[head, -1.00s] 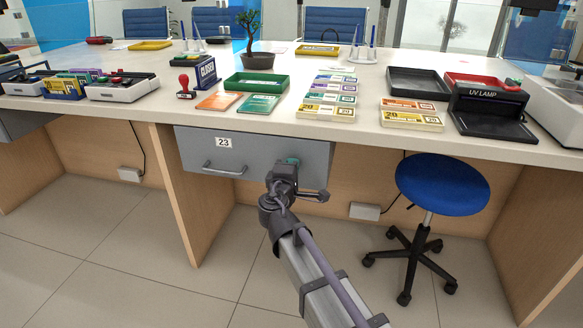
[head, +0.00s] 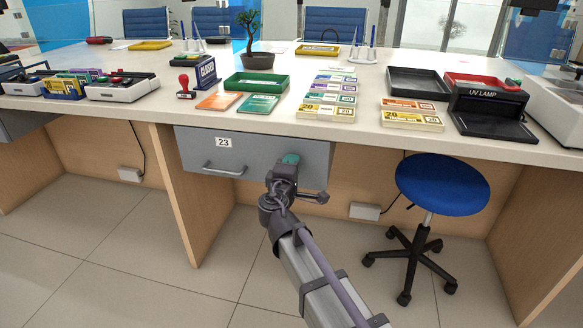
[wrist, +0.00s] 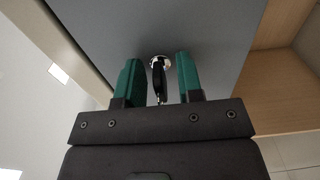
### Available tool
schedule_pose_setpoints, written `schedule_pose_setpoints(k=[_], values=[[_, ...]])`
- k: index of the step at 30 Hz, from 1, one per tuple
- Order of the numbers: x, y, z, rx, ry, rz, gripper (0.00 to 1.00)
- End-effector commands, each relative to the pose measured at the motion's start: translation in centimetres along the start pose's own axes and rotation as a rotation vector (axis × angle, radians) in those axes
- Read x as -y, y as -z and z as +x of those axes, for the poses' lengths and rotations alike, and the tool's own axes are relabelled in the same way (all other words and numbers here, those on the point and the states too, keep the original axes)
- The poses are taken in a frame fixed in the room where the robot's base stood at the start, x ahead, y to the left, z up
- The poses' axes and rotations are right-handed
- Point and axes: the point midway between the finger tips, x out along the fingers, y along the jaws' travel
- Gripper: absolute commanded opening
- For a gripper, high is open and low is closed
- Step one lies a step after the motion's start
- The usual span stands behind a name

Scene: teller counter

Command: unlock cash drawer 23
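Cash drawer 23 (head: 255,150) is grey, with a white number label (head: 223,142) and a bar handle (head: 224,170) on its front. It looks shut under the counter. My gripper (head: 291,160) is at the right half of the drawer front and hides the lock in the head view. In the wrist view, a round chrome lock (wrist: 158,61) is on the grey drawer front. A dark key (wrist: 158,80) sits at the lock, between the two green fingers of my gripper (wrist: 160,78). Gaps show on both sides of the key, so the fingers are open around it.
The white counter top (head: 350,136) overhangs the drawer and carries trays and banknote bundles. A wooden panel (head: 183,200) stands left below the drawer. A blue stool (head: 442,185) stands to the right. The floor left of my arm is clear.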

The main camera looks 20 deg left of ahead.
Motion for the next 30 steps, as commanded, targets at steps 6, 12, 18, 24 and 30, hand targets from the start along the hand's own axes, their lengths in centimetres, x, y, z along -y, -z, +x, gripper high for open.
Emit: schedule_pose_setpoints(k=[6, 12, 18, 24, 30], values=[[0.0, 0.0, -0.6, -0.001, 0.0, 0.0, 0.34], [0.0, -0.2, -5.0, -0.002, 0.0, 0.0, 0.34], [0.0, -0.1, -9.5, -0.002, 0.0, 0.0, 0.34], [0.0, 0.0, -10.9, 0.0, 0.0, 0.0, 0.34], [0.0, 0.0, -10.8, 0.0, 0.0, 0.0, 0.34]])
